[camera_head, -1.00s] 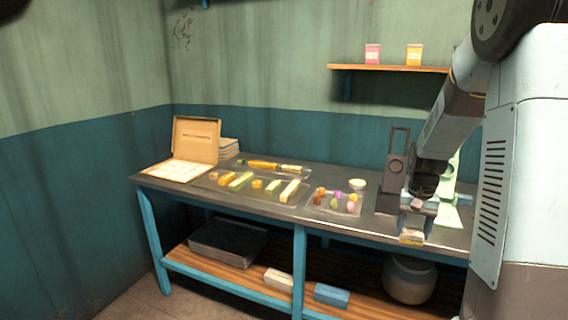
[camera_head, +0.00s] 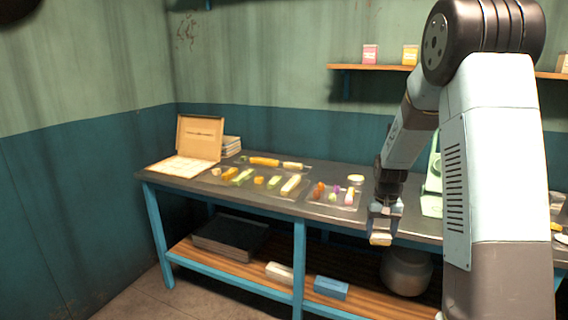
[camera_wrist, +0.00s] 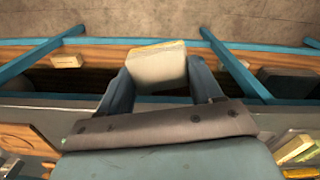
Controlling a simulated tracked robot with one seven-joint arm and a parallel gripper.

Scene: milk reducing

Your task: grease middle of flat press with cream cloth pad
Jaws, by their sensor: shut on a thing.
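My gripper (camera_head: 382,230) is shut on a cream pad (camera_head: 380,240). It holds the pad at the front edge of the workbench, right of the middle, with the pad lowest. In the wrist view the pad (camera_wrist: 157,67) sits between the two fingers, a pale block with a yellowish edge. A hinged flat thing (camera_head: 199,139), which looks like the flat press, stands open at the bench's far left end. Its lid is upright and its pale lower plate lies flat. My gripper is well to the right of it, and it cannot be made out in the wrist view.
The dark workbench (camera_head: 270,201) holds trays of yellow, green and orange pieces between the hinged thing and my gripper. A small round pale container (camera_head: 355,178) stands near the arm. A green device (camera_head: 433,185) is partly hidden behind the arm. The lower shelf holds blocks and a pot (camera_head: 407,273).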

